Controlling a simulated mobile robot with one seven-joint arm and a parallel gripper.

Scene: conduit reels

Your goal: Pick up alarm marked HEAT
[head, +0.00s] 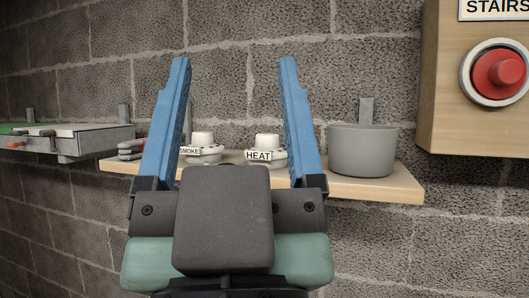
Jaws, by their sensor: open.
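The alarm marked HEAT (266,146) is a white, round detector with a raised cap and a black-on-white label. It sits on a wooden shelf (398,188) against the block wall. A similar white alarm marked SMOKE (202,145) sits just left of it. My gripper (235,65) is open, with two blue fingers pointing up and apart. In the head view both alarms appear between the fingers, HEAT nearer the right finger. The fingers look nearer the camera than the alarms, and nothing is held.
A grey pot-like container (362,150) stands on the shelf right of HEAT. A wooden box with a red button (498,74) and a STAIRS sign is on the wall at right.

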